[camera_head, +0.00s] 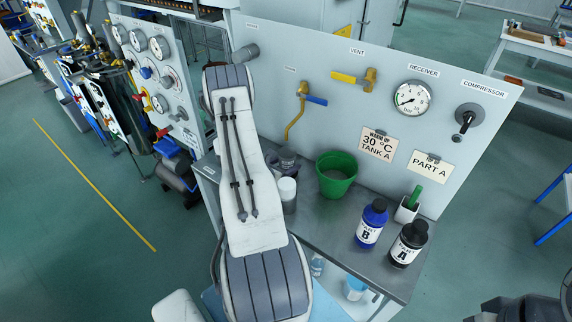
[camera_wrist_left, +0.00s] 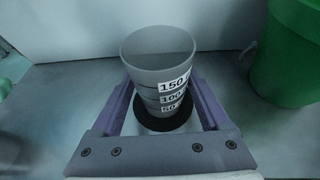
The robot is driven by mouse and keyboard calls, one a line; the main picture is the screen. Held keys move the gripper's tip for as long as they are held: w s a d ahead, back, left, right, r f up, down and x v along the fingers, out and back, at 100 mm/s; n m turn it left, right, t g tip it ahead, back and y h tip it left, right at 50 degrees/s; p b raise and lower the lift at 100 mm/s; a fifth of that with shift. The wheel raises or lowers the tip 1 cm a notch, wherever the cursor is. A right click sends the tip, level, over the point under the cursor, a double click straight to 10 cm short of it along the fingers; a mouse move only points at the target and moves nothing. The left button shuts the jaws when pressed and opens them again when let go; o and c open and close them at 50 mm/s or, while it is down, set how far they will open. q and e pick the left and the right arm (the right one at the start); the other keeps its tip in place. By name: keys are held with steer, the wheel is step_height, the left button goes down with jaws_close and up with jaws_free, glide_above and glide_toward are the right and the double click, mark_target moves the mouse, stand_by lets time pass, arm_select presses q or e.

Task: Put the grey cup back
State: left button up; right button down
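The grey cup (camera_wrist_left: 158,65) has 150, 100 and 50 marks and stands upright between the two purple fingers of my left gripper (camera_wrist_left: 162,88) in the left wrist view. The fingers lie close along both its sides; whether they press on it is unclear. A black round ring (camera_wrist_left: 166,125) shows at the cup's base; whether the cup rests on it is unclear. My right gripper is not in view.
A green bucket (camera_head: 336,174) stands right of the cup on the metal shelf (camera_head: 316,222). Bottle B (camera_head: 371,223), bottle A (camera_head: 408,245) and a white holder (camera_head: 406,209) stand farther right. The panel (camera_head: 335,105) with valves and gauge rises behind. Shelf between bucket and bottles is bare.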

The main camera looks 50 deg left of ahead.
arm_select(q)
steer(key=shift+r+p, duration=0.3)
steer(key=shift+p, duration=0.05)
steer(key=b+v, duration=0.2)
steer(key=v, duration=0.8)
steer(key=shift+s, duration=0.4)
steer(key=shift+s+d+r, duration=0.2)
steer(key=shift+s+r, duration=0.1)
steer(key=shift+s, duration=0.2)
